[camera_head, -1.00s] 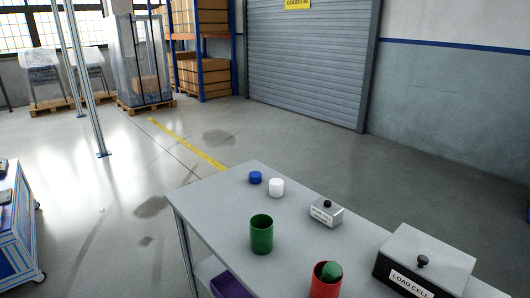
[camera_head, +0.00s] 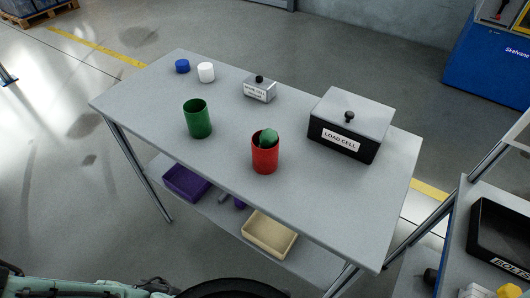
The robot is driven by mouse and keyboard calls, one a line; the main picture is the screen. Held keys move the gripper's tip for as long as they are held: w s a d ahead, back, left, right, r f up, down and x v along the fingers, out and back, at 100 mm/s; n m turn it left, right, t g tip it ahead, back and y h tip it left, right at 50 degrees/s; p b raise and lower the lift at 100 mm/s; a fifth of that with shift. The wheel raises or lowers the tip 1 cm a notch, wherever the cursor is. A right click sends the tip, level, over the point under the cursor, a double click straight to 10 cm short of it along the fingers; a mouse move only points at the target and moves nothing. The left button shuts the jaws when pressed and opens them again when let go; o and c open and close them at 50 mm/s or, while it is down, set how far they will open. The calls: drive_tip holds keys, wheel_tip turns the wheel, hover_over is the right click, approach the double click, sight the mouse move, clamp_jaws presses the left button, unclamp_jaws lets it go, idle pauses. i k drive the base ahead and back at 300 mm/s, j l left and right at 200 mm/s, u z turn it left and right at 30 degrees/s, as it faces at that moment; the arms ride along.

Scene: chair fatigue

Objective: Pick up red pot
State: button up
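The red pot (camera_head: 265,158) stands upright near the front edge of the grey table (camera_head: 330,208). A round green object (camera_head: 268,138) sits in its mouth. A green pot (camera_head: 198,119) stands open and upright to its left, further from the red pot than a hand's width. My arm shows only in part at the bottom left of the view. My gripper cannot be made out there.
A black LOAD CELL box (camera_head: 342,138) with a grey lid stands right of the red pot. A smaller grey box (camera_head: 259,90), a white cap (camera_head: 206,72) and a blue cap (camera_head: 182,66) are at the back. Purple (camera_head: 186,183) and cream (camera_head: 269,236) bins sit on the lower shelf.

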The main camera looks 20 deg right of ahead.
sight(265, 161)
drive_tip(key=k+j+z, duration=0.1)
drive_tip(key=k+z, duration=0.25)
drive_tip(key=k+j+z, duration=0.1)
drive_tip(key=z, duration=0.25)
drive_tip(key=k+z, duration=0.35)
drive_tip(key=i+l, duration=0.05)
drive_tip(key=i, duration=0.05)
